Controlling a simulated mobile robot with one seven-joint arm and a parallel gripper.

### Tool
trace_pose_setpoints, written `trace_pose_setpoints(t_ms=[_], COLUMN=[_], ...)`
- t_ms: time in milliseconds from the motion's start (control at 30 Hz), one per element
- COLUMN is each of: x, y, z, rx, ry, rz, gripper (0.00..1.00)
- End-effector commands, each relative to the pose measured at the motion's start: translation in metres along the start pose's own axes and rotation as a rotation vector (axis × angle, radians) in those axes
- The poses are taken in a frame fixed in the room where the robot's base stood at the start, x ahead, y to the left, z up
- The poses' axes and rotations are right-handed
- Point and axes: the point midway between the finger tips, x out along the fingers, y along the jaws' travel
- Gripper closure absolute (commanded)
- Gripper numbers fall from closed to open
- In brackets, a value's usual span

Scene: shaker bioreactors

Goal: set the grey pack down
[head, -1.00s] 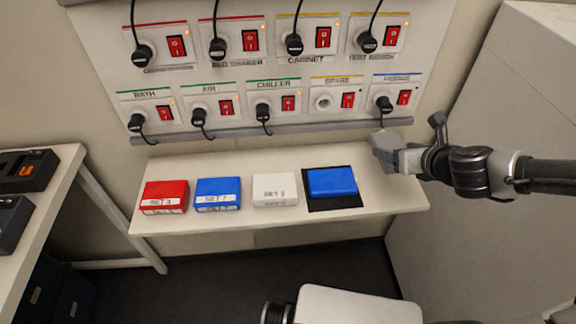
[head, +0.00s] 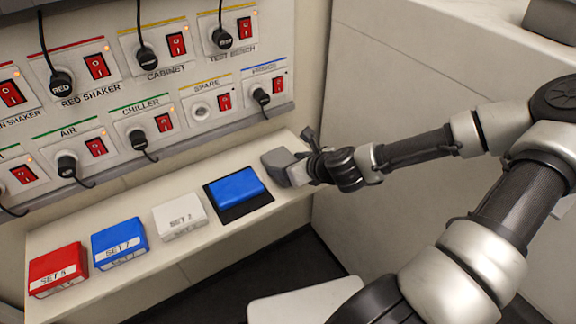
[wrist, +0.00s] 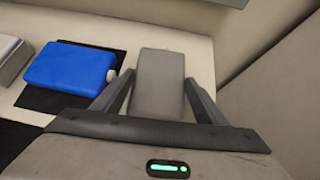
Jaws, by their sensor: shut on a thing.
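The grey pack (wrist: 160,82) is between the two fingers of my gripper (wrist: 157,95) in the wrist view. In the head view the grey pack (head: 279,159) is at the tip of my gripper (head: 288,168), over the right end of the white shelf (head: 150,262). Whether its underside touches the shelf cannot be told. A blue pack (head: 237,186) lies on a black mat (head: 262,201) just left of it; the blue pack also shows in the wrist view (wrist: 70,67).
A white pack (head: 180,216), a blue SET 7 pack (head: 119,243) and a red pack (head: 57,270) stand in a row further left. A socket panel (head: 190,85) with switches and plugged cables is behind the shelf. A pale wall (head: 400,85) is on the right.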

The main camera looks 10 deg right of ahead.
Motion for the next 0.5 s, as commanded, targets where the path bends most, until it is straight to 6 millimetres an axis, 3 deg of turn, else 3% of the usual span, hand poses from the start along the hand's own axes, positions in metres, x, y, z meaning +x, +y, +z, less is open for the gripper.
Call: trace_pose_setpoints(t_ms=[300,333,433,500], x=[0.0019,0.0019,0.0014,0.0013], y=[-0.0002,-0.0002,-0.0003,-0.0003], z=[-0.0017,-0.0021,-0.0014,-0.0014], rx=[-0.001,-0.001,-0.001,-0.001], ry=[-0.002,-0.001,0.0,-0.001], rz=[0.0,0.0,-0.001,-0.001], gripper=[0.8,0.32,0.16,0.14])
